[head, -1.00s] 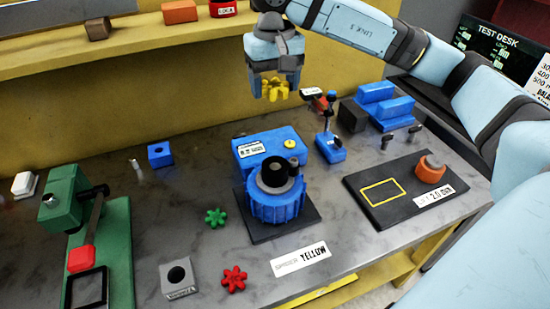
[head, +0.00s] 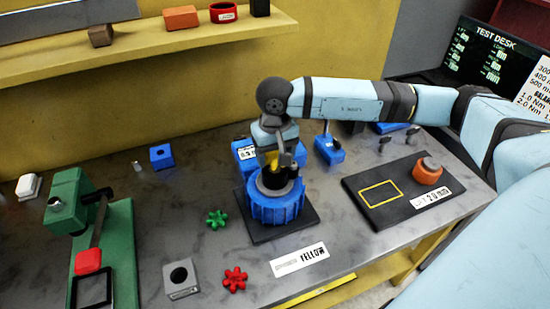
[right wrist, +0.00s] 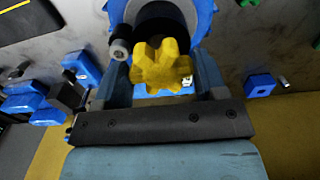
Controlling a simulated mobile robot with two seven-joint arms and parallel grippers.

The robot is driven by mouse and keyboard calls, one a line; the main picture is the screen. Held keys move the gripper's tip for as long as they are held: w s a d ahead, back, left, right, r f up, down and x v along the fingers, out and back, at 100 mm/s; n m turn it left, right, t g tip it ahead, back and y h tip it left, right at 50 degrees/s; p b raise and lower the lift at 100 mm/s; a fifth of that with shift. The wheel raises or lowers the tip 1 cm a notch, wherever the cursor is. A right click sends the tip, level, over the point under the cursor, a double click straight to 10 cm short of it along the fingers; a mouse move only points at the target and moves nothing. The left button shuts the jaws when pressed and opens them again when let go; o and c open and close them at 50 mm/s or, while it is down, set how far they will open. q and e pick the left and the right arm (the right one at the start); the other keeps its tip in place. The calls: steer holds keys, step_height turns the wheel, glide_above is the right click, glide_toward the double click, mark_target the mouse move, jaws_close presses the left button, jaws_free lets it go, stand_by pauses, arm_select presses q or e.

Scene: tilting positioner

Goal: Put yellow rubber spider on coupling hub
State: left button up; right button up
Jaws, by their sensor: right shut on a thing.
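The yellow rubber spider (head: 271,161) is held in my right gripper (head: 277,154), directly above the coupling hub. In the right wrist view the spider (right wrist: 160,68) sits between the two fingers of the gripper (right wrist: 163,80), its lobes facing the camera. The dark coupling hub (head: 272,184) stands on top of the round blue positioner (head: 275,210). The gripper partly covers the hub, and I cannot tell whether the spider touches it. In the right wrist view the dark hub (right wrist: 163,32) lies behind the spider. My left gripper is not in view.
A green spider (head: 217,219) and a red spider (head: 235,279) lie left of the positioner. A green press (head: 115,235) stands at the left. A label card (head: 300,260) reading YELLOW lies in front. A black plate (head: 385,208) with an orange knob is at the right.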

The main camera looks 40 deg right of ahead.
step_height(320, 180, down, 2)
steer(key=shift+f, duration=0.2)
steer(key=o, duration=0.9)
steer(key=shift+o, duration=0.2)
steer(key=shift+r, duration=0.1)
